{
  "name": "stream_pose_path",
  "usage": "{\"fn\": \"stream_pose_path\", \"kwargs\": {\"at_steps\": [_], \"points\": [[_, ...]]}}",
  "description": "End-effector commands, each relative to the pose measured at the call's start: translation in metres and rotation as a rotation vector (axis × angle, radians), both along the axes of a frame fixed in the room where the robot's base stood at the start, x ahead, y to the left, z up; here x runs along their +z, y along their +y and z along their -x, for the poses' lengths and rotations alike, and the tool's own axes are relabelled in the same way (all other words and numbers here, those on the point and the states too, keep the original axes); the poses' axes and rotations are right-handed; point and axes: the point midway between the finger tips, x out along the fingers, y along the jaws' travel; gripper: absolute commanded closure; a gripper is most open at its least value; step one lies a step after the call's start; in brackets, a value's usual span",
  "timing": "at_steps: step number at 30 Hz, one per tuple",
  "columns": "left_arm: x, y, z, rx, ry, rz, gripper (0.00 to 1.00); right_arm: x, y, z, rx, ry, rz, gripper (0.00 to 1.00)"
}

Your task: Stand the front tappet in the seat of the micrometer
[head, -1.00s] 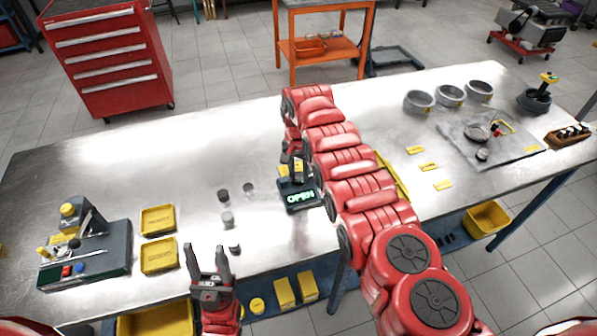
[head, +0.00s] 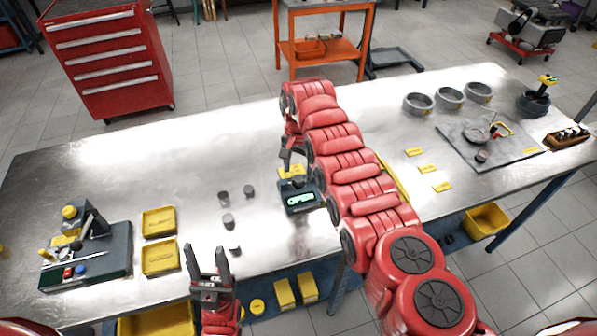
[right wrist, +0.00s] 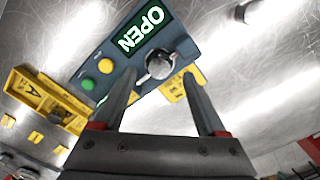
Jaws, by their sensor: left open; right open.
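The micrometer (head: 300,201) is a dark block with a lit green OPEN display, under my right arm; it also fills the top of the right wrist view (right wrist: 183,45). A round silver piece (right wrist: 158,65) sits on it; I cannot tell whether this is a tappet or part of the seat. My right gripper (right wrist: 160,78) is open, its fingertips on either side of that piece in the picture. Several small grey tappets stand on the table left of the micrometer; the frontmost (head: 235,250) is near the table edge. My left gripper (head: 210,252) is open and empty, left of it.
Two yellow trays (head: 159,222) and a dark gauge stand (head: 100,262) are on the left. Grey rings (head: 450,98) and a grey mat (head: 510,150) are at the right. Yellow labels (head: 427,169) lie between. The table's back left is clear.

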Motion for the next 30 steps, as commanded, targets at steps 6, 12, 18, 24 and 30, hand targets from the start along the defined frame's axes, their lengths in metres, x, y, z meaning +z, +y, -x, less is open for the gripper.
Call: {"fn": "stream_pose_path", "kwargs": {"at_steps": [6, 12, 18, 24, 30], "points": [[-0.021, 0.000, 0.000, 0.000, 0.000, 0.000, 0.48, 0.050, 0.000, -0.002, -0.002, -0.006, -0.001, 0.26], [-0.029, 0.000, 0.000, 0.000, 0.000, 0.000, 0.48, 0.086, 0.000, 0.000, 0.000, 0.000, 0.000, 0.26], [0.014, 0.000, 0.000, 0.000, -0.001, 0.000, 0.48, 0.138, -0.001, 0.000, -0.002, 0.002, 0.000, 0.26], [0.027, 0.000, 0.000, 0.000, 0.000, 0.000, 0.48, 0.150, -0.001, 0.000, -0.002, 0.003, 0.001, 0.26], [0.026, 0.000, 0.000, 0.000, 0.000, 0.000, 0.48, 0.149, -0.001, 0.000, -0.002, 0.001, 0.000, 0.26]]}}
